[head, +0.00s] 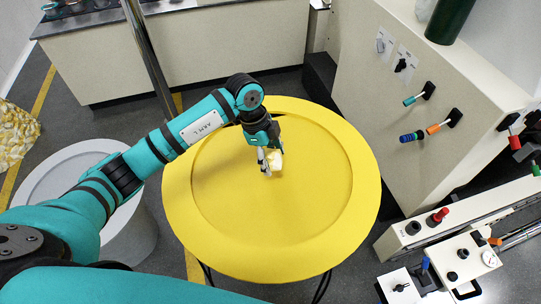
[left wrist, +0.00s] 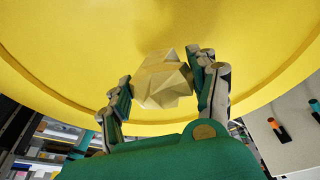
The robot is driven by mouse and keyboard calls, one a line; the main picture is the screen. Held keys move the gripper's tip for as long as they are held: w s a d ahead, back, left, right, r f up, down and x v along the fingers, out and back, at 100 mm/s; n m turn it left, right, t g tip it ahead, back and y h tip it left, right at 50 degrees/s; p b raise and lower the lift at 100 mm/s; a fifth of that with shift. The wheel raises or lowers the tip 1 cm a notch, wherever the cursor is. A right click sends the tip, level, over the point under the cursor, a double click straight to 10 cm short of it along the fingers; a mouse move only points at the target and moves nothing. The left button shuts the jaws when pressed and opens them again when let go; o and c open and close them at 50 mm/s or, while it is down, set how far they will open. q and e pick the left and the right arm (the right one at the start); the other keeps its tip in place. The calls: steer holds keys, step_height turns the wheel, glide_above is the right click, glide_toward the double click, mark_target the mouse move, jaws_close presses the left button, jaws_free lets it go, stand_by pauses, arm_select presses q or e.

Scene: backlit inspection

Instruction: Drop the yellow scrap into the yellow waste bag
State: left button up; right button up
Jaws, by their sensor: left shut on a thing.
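The yellow scrap (left wrist: 162,80) is a small pale, faceted, crumpled lump. It also shows in the head view (head: 274,161). My left gripper (head: 267,160) points down over the round yellow surface (head: 220,195) and is shut on the scrap, with one finger on each side of it in the left wrist view (left wrist: 165,92). I cannot tell whether the scrap touches the surface. A crumpled, shiny yellow heap (head: 16,135) on the floor at the far left edge may be the yellow waste bag; it is cut off by the frame. My right gripper is not in view.
The yellow surface has a broad raised rim and thin dark legs. A white round stand (head: 75,165) is left of it, partly under my left arm. A cream console (head: 430,100) with levers stands at the right. A counter (head: 190,50) is behind, with a metal pole before it.

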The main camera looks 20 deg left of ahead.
arm_select(q)
steer(key=shift+s+r, duration=0.15)
steer(key=shift+s, duration=0.05)
steer(key=o, duration=0.8)
steer(key=shift+w, duration=0.1)
steer(key=v, duration=1.1)
steer(key=shift+r, duration=0.4)
steer(key=shift+a+f, duration=0.1)
